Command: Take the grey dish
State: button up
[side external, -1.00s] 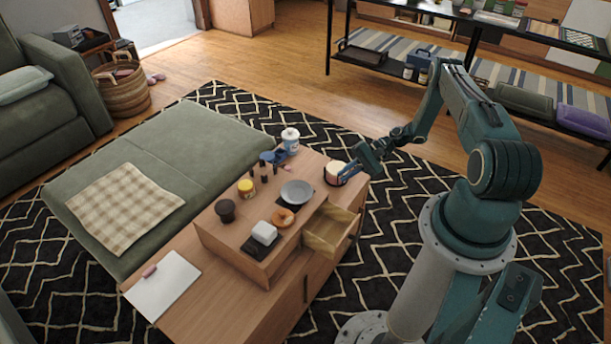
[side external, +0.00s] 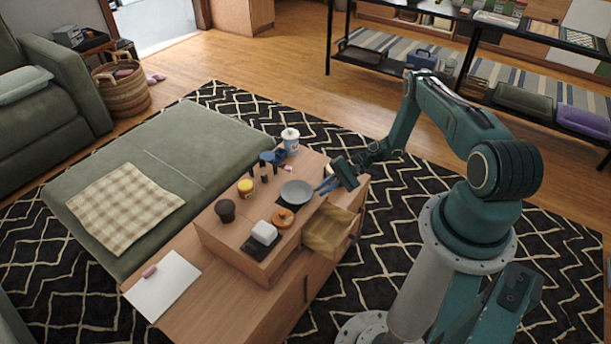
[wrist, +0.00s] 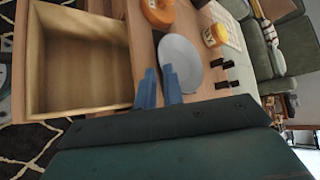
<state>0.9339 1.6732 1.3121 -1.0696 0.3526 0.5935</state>
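The grey dish (side external: 297,192) is a shallow round dish on the raised wooden top of the cabinet, partly over a dark square. It also shows in the wrist view (wrist: 180,58), just beyond my fingers. My gripper (side external: 325,187) is just right of the dish, with its blue fingers pointing toward it. In the wrist view the fingers (wrist: 160,72) are apart with a gap between them, and the right finger overlaps the dish's near edge. Nothing is held. I cannot tell whether a finger touches the dish.
An open, empty drawer (side external: 332,232) juts out in front of the dish. An orange ring (side external: 283,217), a white block (side external: 264,233), a yellow-lidded jar (side external: 246,188), a dark cup (side external: 225,209) and a white canister (side external: 290,140) stand around it. Small dark pieces (wrist: 222,75) are nearby.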

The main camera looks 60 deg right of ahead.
aim_at(309, 198)
jog(key=shift+a, duration=0.1)
jog(key=shift+x, duration=2.5)
jog(key=shift+a, duration=0.15)
jog(key=shift+f, duration=0.1)
jog(key=shift+a, duration=0.1)
grip_shut()
notch_tip(309, 198, up, 20)
jog(key=shift+d, duration=0.2)
